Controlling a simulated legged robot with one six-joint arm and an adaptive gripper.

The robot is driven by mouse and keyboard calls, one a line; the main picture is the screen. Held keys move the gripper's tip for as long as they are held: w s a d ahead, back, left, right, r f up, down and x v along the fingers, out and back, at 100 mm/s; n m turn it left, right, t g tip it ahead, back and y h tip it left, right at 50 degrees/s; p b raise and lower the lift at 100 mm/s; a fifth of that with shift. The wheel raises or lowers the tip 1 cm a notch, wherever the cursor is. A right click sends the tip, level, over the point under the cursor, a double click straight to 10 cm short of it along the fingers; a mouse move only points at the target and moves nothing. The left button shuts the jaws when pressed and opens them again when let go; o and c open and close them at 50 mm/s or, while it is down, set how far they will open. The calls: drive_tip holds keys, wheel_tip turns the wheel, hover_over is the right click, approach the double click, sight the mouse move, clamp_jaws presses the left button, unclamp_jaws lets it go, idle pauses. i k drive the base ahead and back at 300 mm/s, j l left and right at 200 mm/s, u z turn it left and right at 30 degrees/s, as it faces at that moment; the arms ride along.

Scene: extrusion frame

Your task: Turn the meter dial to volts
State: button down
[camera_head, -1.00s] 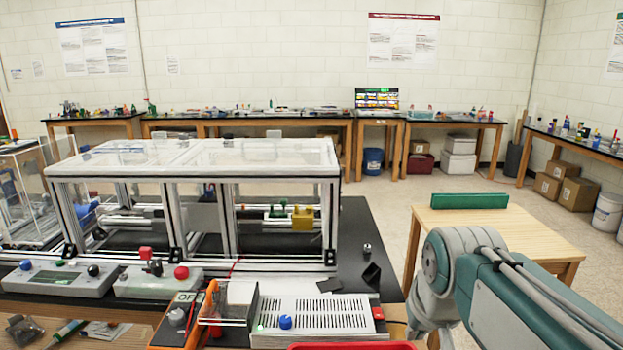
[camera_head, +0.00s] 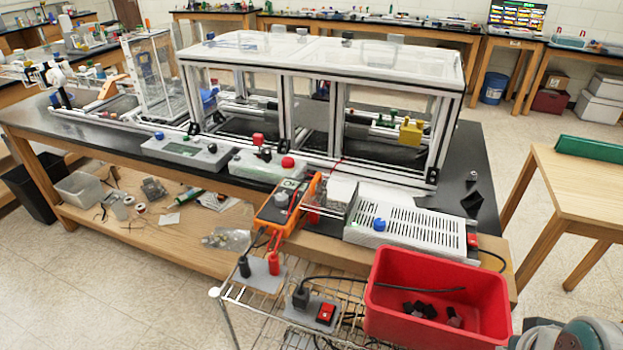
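The orange meter (camera_head: 268,215) lies near the front edge of the black bench, left of a white slotted box. Its round grey dial (camera_head: 281,199) faces up on the dark front panel. The dial's pointer and markings are too small to read. A small display shows at the meter's upper end. Black and red plugs hang below its near end on leads. My gripper is out of view; only part of my arm shows at the bottom right corner.
A wire shelf cart with a red bin (camera_head: 437,297) and a red switch (camera_head: 325,313) stands in front of the meter. The slotted box (camera_head: 400,229) is close to its right. A large extrusion frame (camera_head: 436,135) stands behind. The air above the meter looks clear.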

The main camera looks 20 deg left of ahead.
sight(282, 200)
drive_tip(key=k+j, duration=0.55)
drive_tip(key=i+j, duration=0.1)
drive_tip(key=j, duration=0.7)
drive_tip(key=i+j, duration=0.15)
drive_tip(key=j, duration=0.2)
drive_tip(key=i+j, duration=0.15)
drive_tip(key=j, duration=0.15)
drive_tip(key=i+j, duration=0.15)
drive_tip(key=j, duration=0.1)
